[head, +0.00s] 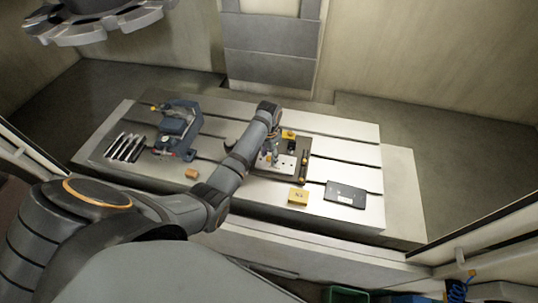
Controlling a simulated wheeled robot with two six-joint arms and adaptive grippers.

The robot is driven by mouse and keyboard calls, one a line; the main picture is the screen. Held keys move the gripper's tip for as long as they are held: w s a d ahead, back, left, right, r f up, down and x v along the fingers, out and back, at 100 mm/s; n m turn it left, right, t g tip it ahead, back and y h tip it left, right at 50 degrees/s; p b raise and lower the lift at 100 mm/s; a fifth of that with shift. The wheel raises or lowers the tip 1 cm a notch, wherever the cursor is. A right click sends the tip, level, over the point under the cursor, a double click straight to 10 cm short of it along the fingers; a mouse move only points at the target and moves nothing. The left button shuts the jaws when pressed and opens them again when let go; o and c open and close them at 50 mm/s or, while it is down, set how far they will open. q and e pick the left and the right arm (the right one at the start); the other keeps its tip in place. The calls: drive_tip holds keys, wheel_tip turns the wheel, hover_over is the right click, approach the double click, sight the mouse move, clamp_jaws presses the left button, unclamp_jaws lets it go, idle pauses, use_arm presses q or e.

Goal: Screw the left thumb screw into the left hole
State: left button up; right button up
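A dark mould base (299,146) with a pale, holed plate (285,162) lies on the slotted metal table near the middle of the head view. A yellow-orange knob (289,134), perhaps a thumb screw, shows at its back. Small yellow-orange parts (303,180) show along its right side. My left arm reaches over the base from the left, and my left gripper (271,157) points down at the plate's left part. The gripper is small and partly behind my arm, so I cannot tell whether its fingers hold anything. The left hole cannot be made out. My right gripper is not in view.
The slotted table (340,150) also bears a blue-grey vise (177,128), several dark bars (125,147), an orange-brown block (192,174), a yellow box (298,196) and a dark flat plate (346,193). A tool carousel (95,25) hangs at the upper left. The table's back right is clear.

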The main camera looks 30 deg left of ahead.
use_arm(q)
clamp_jaws()
drive_tip(key=shift+r, duration=0.15)
drive_tip(key=shift+o, duration=1)
unclamp_jaws()
drive_tip(key=shift+r+p, duration=0.45)
drive_tip(key=shift+r, duration=1.95)
